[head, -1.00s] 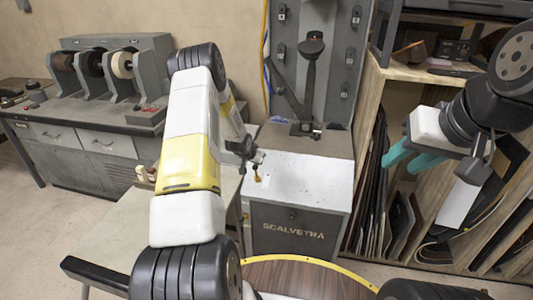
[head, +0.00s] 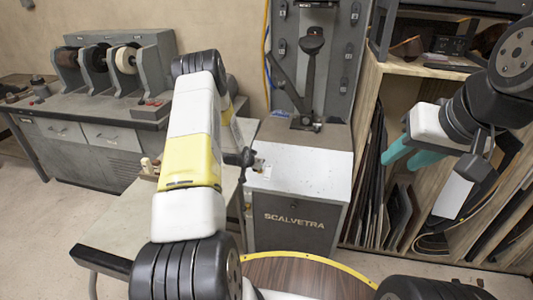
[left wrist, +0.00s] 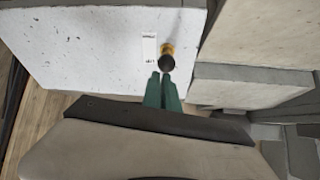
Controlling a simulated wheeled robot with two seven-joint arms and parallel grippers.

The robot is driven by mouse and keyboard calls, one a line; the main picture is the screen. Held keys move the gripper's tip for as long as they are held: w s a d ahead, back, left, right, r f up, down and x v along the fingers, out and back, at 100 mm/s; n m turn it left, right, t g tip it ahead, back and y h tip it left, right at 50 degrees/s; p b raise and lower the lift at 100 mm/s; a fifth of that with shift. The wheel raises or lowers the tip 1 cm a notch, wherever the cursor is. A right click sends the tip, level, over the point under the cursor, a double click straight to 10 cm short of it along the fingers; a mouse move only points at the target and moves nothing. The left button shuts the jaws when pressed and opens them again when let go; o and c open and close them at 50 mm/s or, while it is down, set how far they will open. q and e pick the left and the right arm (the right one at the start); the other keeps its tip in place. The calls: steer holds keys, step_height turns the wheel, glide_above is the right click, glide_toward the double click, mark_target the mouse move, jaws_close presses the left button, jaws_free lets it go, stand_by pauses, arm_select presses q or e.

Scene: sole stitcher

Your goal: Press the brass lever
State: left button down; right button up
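The brass lever (left wrist: 168,50) shows in the left wrist view as a short brass stem with a round black knob, at the edge of the machine's white top beside a small white label. My left gripper (left wrist: 162,76) has its green fingers close together and nothing visible between them. Their tips are just below the knob in that view; I cannot tell whether they touch it. In the head view, my left arm and hand hide the lever. My right gripper (head: 409,155) has its teal fingers apart and empty, in front of the shelf at right.
The grey SCALVETRA machine (head: 293,220) with a white top (head: 305,172) and tall column stands in the middle. A pale table (head: 125,225) is at left. A bench with polishing wheels (head: 95,60) stands behind it. A wooden rack (head: 368,100) with upright sheets is at right.

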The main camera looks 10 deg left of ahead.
arm_select(q)
steer(key=shift+s+a+f, duration=0.15)
steer(key=shift+s+f, duration=0.65)
steer(key=shift+f, duration=0.05)
steer(key=shift+a, duration=0.1)
steer(key=w+r, duration=0.3)
steer(key=r, duration=0.2)
steer(key=s+r, duration=0.2)
steer(key=s, duration=0.7)
steer(key=shift+d+r, duration=0.2)
steer(key=shift+d, duration=0.1)
